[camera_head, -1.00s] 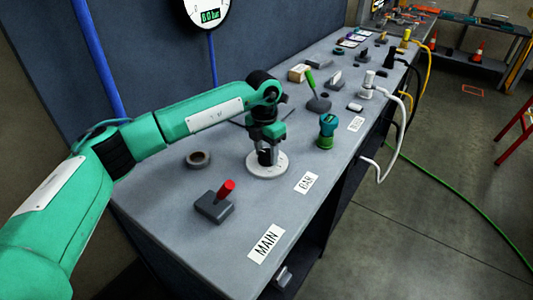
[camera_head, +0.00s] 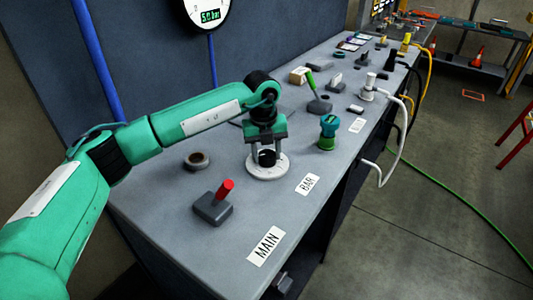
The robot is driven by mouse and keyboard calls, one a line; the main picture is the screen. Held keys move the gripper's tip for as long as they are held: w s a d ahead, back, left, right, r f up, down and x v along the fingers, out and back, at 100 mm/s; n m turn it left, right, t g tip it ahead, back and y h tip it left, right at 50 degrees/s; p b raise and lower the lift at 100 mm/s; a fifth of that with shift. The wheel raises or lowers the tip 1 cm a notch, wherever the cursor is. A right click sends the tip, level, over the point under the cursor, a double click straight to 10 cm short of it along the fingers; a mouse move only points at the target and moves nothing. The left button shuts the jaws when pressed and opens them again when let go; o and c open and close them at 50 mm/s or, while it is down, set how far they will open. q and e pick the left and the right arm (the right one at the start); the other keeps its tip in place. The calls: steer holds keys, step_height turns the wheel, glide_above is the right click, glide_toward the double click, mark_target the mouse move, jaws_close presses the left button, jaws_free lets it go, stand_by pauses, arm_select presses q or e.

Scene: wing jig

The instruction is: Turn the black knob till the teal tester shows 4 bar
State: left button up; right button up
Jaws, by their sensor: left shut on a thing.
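The black knob (camera_head: 266,158) stands on a white round base (camera_head: 267,172) on the grey bench, behind the BAR label. My left gripper (camera_head: 266,150) points down over it and is shut on it; the fingers partly hide the knob. A teal tester (camera_head: 328,124) with a small dark face sits on a green base to the right of the knob; its reading is too small to make out. A round white gauge (camera_head: 207,10) on the wall, cut off by the top edge, has a green display that reads 5.0 bar. My right gripper is not in view.
A red-handled lever on a grey box (camera_head: 213,207) stands front left, near the MAIN label (camera_head: 266,246). A dark ring (camera_head: 197,161) lies left of the knob. The front middle is clear.

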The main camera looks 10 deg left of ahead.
arm_select(q)
steer(key=n, duration=0.4)
steer(key=shift+n+b, duration=0.4)
steer(key=shift+n, duration=1)
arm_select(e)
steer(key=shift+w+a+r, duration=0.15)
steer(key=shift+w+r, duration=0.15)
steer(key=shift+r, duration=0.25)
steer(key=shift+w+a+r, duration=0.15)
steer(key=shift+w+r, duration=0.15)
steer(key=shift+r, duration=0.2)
arm_select(q)
steer(key=shift+r, duration=0.1)
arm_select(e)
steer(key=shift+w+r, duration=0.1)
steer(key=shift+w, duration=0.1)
arm_select(q)
steer(key=shift+n, duration=0.3)
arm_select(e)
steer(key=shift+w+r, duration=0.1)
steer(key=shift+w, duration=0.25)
arm_select(q)
steer(key=o, duration=1)
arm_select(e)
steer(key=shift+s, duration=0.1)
